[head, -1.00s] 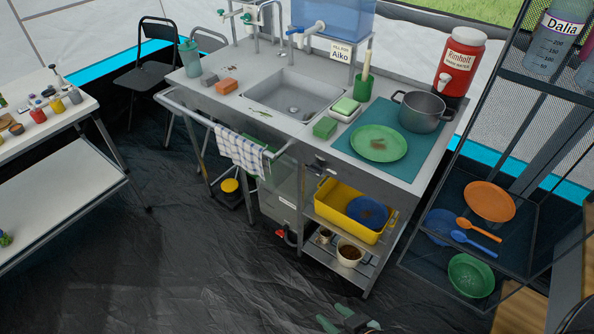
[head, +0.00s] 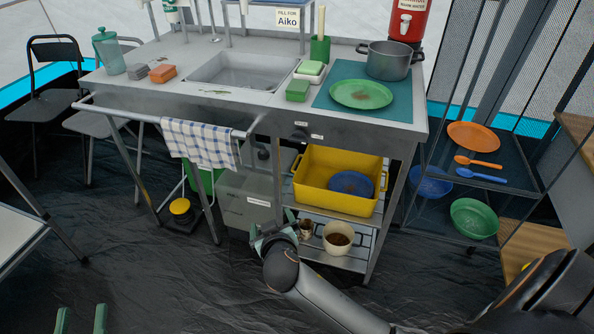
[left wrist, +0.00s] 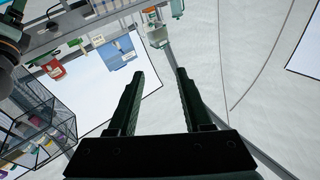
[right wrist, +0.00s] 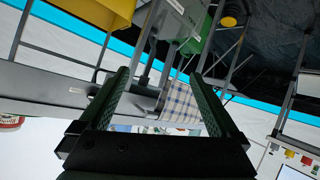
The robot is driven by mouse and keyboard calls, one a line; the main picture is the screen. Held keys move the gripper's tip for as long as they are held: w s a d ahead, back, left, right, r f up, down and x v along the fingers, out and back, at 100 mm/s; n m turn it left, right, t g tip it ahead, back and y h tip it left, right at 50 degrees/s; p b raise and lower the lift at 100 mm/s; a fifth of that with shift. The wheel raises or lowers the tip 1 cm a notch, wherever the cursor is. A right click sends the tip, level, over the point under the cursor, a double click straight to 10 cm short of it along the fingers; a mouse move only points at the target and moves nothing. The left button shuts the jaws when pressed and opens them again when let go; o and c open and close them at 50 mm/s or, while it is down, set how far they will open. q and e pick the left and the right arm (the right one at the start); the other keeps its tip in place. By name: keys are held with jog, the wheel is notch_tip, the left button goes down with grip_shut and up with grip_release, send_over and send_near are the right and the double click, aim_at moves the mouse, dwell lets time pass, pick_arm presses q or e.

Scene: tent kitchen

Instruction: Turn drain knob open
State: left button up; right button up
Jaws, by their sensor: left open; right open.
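A small dark knob (head: 299,135) sits between two small white labels on the counter's front panel, right of the towel; the labels are too small to read. My right gripper (head: 271,226) is open and empty, low in front of the lower shelf, well below the knob. In the right wrist view the gripper (right wrist: 158,73) points toward the upside-down counter front with nothing between its fingers. My left gripper (head: 81,318) is open and empty at the bottom left, far from the counter.
A checked towel (head: 199,142) hangs on the front rail, which juts out left of the knob. A yellow tub (head: 318,195) and a cream pot (head: 337,239) stand on shelves below the counter. A grey tank (head: 245,205) is under the sink. The floor ahead is clear.

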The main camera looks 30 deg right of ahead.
jog(key=w+d+r+m+h+b, duration=0.1)
jog(key=w+d+m+h+b, duration=0.15)
jog(key=w+b, duration=0.2)
jog(key=m+h+b, duration=0.7)
jog(key=b, duration=0.1)
send_near(297, 141)
jog(key=shift+n, duration=0.25)
jog(key=b+x, duration=0.2)
jog(key=x, duration=0.6)
jog(key=shift+w+d, duration=0.2)
pick_arm(q)
jog(key=s+d+m+t+h, duration=0.1)
jog(key=s+m+t+h, duration=0.1)
jog(key=s+m+h, duration=0.4)
jog(key=h, duration=0.2)
jog(key=shift+s+d+r+m+t+h, duration=0.2)
jog(key=shift+d+r+m+t+h, duration=0.1)
jog(key=shift+r, duration=0.1)
pick_arm(e)
jog(key=c, duration=1.4)
jog(key=shift+o, duration=0.2)
pick_arm(q)
jog(key=shift+r, duration=0.1)
